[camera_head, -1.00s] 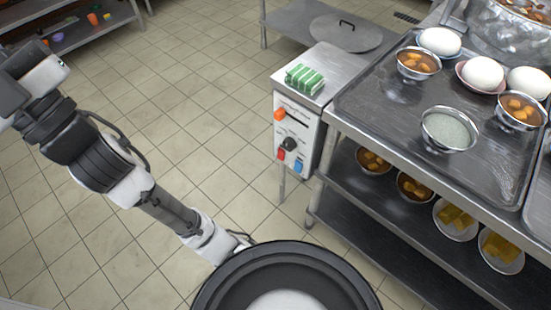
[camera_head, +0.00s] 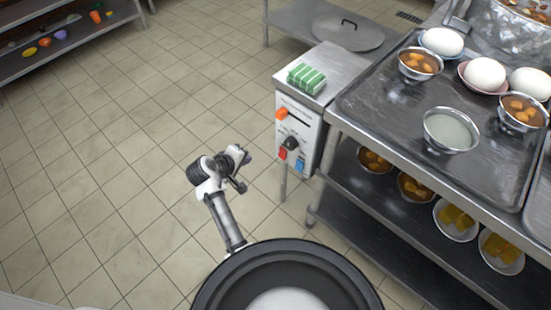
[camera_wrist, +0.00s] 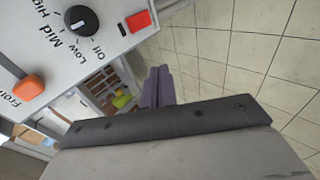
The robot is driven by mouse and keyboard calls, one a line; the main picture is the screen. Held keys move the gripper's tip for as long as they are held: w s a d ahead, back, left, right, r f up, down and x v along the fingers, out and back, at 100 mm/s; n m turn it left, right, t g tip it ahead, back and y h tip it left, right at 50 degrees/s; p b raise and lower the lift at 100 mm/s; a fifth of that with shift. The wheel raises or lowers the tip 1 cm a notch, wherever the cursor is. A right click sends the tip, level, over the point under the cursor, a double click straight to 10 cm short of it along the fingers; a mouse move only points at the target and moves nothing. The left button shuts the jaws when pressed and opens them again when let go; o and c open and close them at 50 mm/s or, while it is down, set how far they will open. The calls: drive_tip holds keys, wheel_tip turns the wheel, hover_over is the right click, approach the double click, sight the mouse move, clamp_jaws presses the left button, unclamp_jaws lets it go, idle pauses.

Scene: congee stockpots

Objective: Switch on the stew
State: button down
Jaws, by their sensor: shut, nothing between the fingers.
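A white control panel (camera_head: 308,128) on the front of a metal stand carries an orange lever (camera_head: 282,113), a black knob (camera_head: 291,143), a red switch (camera_head: 282,154) and a blue switch (camera_head: 299,166). In the wrist view the knob (camera_wrist: 82,20) has "High", "Mid", "Low" and "Off" beside it, with the red switch (camera_wrist: 138,21) to its right and the orange lever (camera_wrist: 29,88) lower left. My gripper (camera_head: 246,157) is left of the panel, apart from it. Its purple-grey fingertips (camera_wrist: 158,86) are shut and empty. The stew itself cannot be identified.
A green-striped cloth or sponge (camera_head: 306,78) lies on the stand. A tray (camera_head: 380,104) at right holds several bowls and white round items. More bowls (camera_head: 415,187) are on the shelf below. Open tiled floor (camera_head: 150,150) lies left of the panel.

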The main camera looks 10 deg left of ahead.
sight(282, 153)
drive_tip(key=shift+s+d+f+g+h, duration=0.25)
drive_tip(key=shift+s+d+f, duration=0.1)
drive_tip(key=shift+d+f, duration=0.2)
drive_tip(key=shift+s+d+f+g+h, duration=0.15)
drive_tip(key=shift+s+d+f+h, duration=0.15)
drive_tip(key=shift+d+f, duration=0.25)
drive_tip(key=shift+d, duration=0.1)
drive_tip(key=w+r+x, duration=0.1)
drive_tip(key=x, duration=1.2)
drive_tip(key=shift+w+d+r, duration=0.2)
drive_tip(key=shift+d+r, duration=0.1)
drive_tip(key=shift+d, duration=0.05)
